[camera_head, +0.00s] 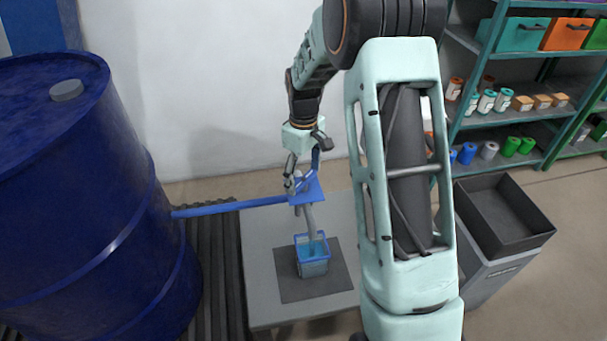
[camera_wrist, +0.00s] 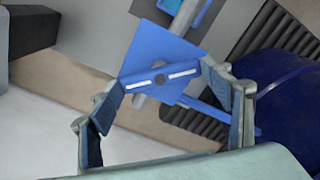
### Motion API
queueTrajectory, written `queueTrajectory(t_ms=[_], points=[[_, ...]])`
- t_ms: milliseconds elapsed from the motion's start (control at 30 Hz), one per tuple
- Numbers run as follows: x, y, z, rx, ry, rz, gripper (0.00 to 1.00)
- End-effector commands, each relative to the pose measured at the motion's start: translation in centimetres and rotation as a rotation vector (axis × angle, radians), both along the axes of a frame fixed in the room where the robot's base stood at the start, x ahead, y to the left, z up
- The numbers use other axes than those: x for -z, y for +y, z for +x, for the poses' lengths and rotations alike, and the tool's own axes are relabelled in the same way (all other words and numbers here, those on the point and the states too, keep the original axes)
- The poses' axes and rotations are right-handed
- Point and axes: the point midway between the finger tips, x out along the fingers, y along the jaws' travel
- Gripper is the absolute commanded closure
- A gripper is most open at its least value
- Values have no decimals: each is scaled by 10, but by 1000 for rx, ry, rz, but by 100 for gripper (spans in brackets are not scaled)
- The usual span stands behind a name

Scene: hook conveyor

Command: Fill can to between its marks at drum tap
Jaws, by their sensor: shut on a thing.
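The blue drum (camera_head: 75,200) stands at the left, and a blue pipe (camera_head: 230,207) runs from it to the tap. A flat blue tap plate (camera_head: 308,193) sits over a grey spout (camera_head: 309,222). My gripper (camera_head: 302,180) is at the plate; in the wrist view (camera_wrist: 160,78) its fingers close on opposite sides of the blue plate (camera_wrist: 165,52). The blue-rimmed, see-through can (camera_head: 313,266) stands upright under the spout with light-blue liquid inside. Its marks are too small to read, so I cannot tell the level against them. I cannot tell whether liquid is flowing.
The can stands on a dark mat (camera_head: 290,288) on a grey table (camera_head: 262,250). A dark open bin (camera_head: 485,245) is at the right. Shelves (camera_head: 470,130) with several cans and boxes stand at the back right. Dark rollers (camera_head: 208,270) lie between drum and table.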

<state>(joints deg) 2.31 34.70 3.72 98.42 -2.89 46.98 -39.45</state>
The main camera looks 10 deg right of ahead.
Motion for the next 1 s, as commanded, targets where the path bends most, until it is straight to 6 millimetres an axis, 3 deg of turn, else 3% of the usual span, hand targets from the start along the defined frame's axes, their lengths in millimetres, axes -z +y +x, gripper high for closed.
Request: queueTrajectory(t_ms=[433, 467, 600, 867, 1000], points=[[0, 0, 0, -10, 0, 0, 52], [0, 0, 0, -10, 0, 0, 24], [0, 0, 0, -9, 0, 0, 10], [0, 0, 0, -9, 0, 0, 10], [-10, 0, 1, -9, -3, 0, 10]])
